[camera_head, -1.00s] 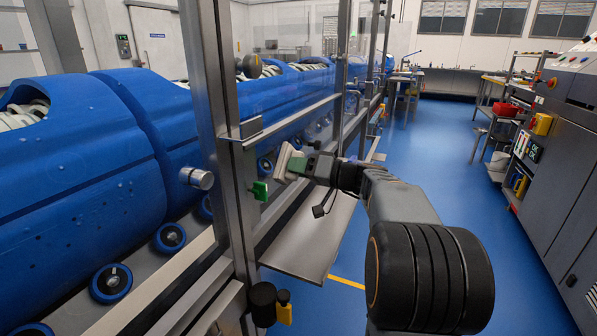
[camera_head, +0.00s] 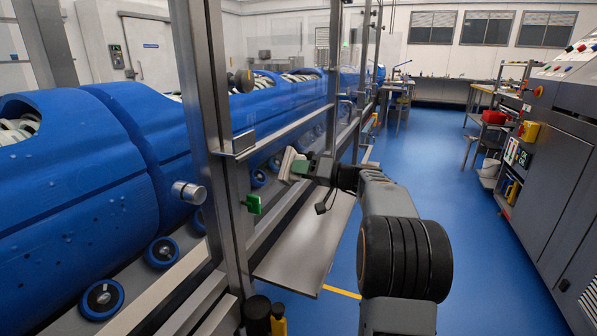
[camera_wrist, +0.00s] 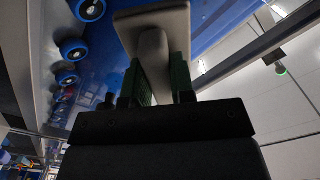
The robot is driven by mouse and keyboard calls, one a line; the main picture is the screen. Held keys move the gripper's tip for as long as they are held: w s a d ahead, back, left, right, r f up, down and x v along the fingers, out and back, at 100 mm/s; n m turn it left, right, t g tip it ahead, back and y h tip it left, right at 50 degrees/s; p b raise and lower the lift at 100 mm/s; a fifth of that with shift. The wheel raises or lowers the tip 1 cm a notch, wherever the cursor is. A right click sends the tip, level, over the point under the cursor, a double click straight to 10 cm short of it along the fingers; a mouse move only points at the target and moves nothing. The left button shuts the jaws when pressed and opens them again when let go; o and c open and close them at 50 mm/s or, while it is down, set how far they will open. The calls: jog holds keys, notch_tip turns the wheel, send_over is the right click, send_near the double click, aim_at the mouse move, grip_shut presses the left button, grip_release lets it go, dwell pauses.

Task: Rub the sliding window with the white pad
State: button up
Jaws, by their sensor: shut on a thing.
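My gripper (camera_head: 301,167) is shut on the grip of the white pad (camera_head: 288,162), left of the arm in the head view. In the wrist view the pad (camera_wrist: 168,18) shows as a pale flat plate, with its grey grip (camera_wrist: 152,58) between my green fingers. The sliding window (camera_head: 277,108) is a clear pane in a metal frame, with the blue tubs behind it. The pad is close to the window's lower part, near the horizontal rail. I cannot tell whether it touches the glass. The pad's working face is hidden.
A thick metal post (camera_head: 207,110) with a round knob and green catch (camera_head: 252,204) stands left of my gripper. A metal shelf (camera_head: 305,245) juts out below. A grey machine (camera_head: 560,170) stands at right. The blue floor (camera_head: 455,200) between is clear.

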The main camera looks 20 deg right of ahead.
jog(key=shift+w+d+p, duration=0.6)
jog(key=shift+w+d, duration=0.95)
jog(key=shift+d, duration=0.1)
jog(key=shift+s+a+f+b, duration=0.1)
jog(key=shift+b, duration=0.35)
jog(key=shift+s+a+b, duration=1.15)
jog(key=shift+a+b, duration=0.2)
jog(key=shift+b, duration=0.55)
jog(key=s+a+b, duration=0.1)
jog(key=b, duration=0.1)
jog(key=shift+s+a+f+b, duration=0.1)
jog(key=shift+s+a+b, duration=0.2)
jog(key=shift+b, duration=0.05)
jog(key=shift+s+a+b, duration=0.5)
jog(key=shift+b, duration=0.1)
jog(key=shift+s+a+b, duration=0.6)
jog(key=shift+a+b, duration=0.05)
jog(key=shift+b, duration=0.3)
jog(key=shift+s+a+r+b, duration=0.25)
jog(key=shift+s+a+b, duration=0.35)
jog(key=shift+a, duration=0.15)
